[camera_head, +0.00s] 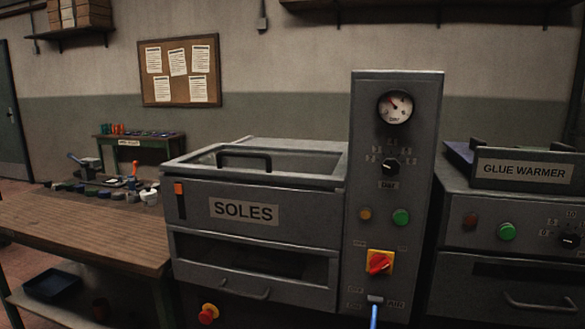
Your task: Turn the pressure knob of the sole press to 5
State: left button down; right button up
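The sole press is the grey metal machine with a "SOLES" label (244,211) on its front. Its upright control panel (396,88) stands at its right side. The black pressure knob (390,167) is on this panel, with a ring of small numbers around it that are too small to read surely. The knob's pointer setting cannot be told. Neither of my grippers is in view.
Below the knob are an amber lamp (365,214), a green button (401,217), a red rotary switch (379,263) on yellow and a blue-handled lever (374,315). A glue warmer (525,170) stands to the right. A wooden bench (85,230) with tools is at left.

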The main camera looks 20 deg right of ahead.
aim_at(390, 167)
jog(key=u, duration=0.2)
jog(key=i, duration=0.85)
jog(key=z, duration=0.45)
